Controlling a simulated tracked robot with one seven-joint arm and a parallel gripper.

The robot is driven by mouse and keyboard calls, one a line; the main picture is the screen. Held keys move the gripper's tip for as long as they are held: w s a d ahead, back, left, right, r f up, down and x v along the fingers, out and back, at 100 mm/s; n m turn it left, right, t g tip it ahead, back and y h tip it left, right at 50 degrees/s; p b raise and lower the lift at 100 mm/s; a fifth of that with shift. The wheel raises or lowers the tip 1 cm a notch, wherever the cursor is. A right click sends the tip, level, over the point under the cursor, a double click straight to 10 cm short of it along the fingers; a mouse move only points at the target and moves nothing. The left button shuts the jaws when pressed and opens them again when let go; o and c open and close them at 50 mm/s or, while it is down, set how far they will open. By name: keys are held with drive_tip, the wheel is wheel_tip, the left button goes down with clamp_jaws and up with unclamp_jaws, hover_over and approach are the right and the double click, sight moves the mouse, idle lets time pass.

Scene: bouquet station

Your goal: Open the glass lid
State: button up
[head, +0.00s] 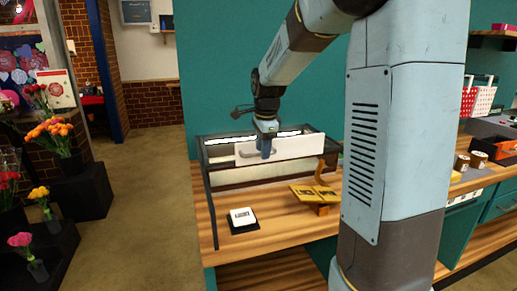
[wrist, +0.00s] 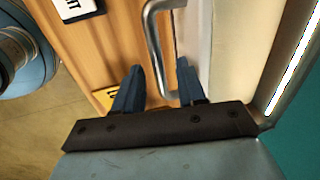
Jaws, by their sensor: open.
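The glass lid (head: 305,147) appears as a pale panel on the front of a dark-framed case on the wooden counter. Its grey bar handle (head: 247,155) is partly hidden by my gripper (head: 265,147). In the wrist view, the metal handle (wrist: 153,35) stands out from the panel (wrist: 232,45). My gripper (wrist: 160,67) is open there, with one blue finger on each side of the handle's lower end. The fingers look apart from the bar, though contact on the right side is hard to tell.
A teal wall (head: 220,80) is behind. Flower buckets (head: 70,165) stand at left. My arm column blocks the view to the right.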

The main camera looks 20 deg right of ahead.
drive_tip(key=shift+c, duration=0.4)
clamp_jaws()
